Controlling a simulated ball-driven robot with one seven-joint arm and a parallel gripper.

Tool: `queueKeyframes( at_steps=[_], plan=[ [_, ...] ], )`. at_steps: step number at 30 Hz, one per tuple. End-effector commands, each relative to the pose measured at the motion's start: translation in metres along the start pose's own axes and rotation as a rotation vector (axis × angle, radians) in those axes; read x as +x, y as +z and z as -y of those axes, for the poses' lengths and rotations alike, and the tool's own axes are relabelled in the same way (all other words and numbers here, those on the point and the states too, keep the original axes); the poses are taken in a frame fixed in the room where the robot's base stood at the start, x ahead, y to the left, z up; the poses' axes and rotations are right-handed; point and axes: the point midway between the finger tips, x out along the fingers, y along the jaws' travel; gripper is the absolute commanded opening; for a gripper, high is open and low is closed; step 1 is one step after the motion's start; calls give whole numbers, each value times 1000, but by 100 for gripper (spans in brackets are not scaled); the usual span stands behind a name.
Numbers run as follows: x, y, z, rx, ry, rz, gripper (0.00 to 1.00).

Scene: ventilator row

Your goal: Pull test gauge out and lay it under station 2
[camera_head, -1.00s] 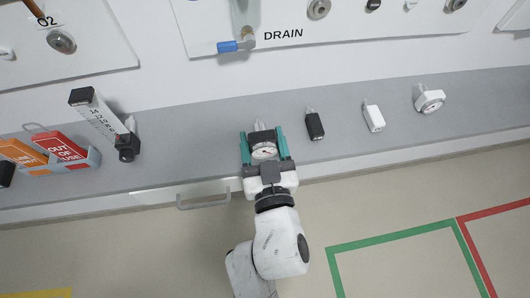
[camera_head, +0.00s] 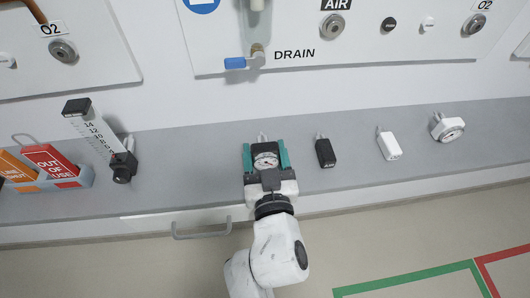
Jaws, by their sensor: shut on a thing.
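The test gauge is a black block with a round white dial (camera_head: 266,161) and a metal stem pointing toward the wall. My gripper (camera_head: 266,157) is shut on it, with a green finger on either side. The gauge is over the grey shelf (camera_head: 215,150), below the panel with the DRAIN label (camera_head: 294,54). I cannot tell whether it touches the shelf. No station 2 label is readable.
Right of my gripper on the shelf are a black plug (camera_head: 325,152), a white plug (camera_head: 389,146) and a white gauge (camera_head: 446,127). To the left stand a flowmeter (camera_head: 103,140) and a tray with OUT OF USE tags (camera_head: 47,166). A drawer handle (camera_head: 202,231) juts out below.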

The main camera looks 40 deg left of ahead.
Motion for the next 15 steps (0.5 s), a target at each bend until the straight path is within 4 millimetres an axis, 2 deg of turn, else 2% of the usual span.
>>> queueKeyframes(
  at_steps=[6, 7, 15],
  plan=[
    [0, -1, 0, 0, 0, -2, 8],
    [0, -1, 0, 0, 0, -2, 65],
    [0, -1, 0, 0, 0, -1, 91]
  ],
)
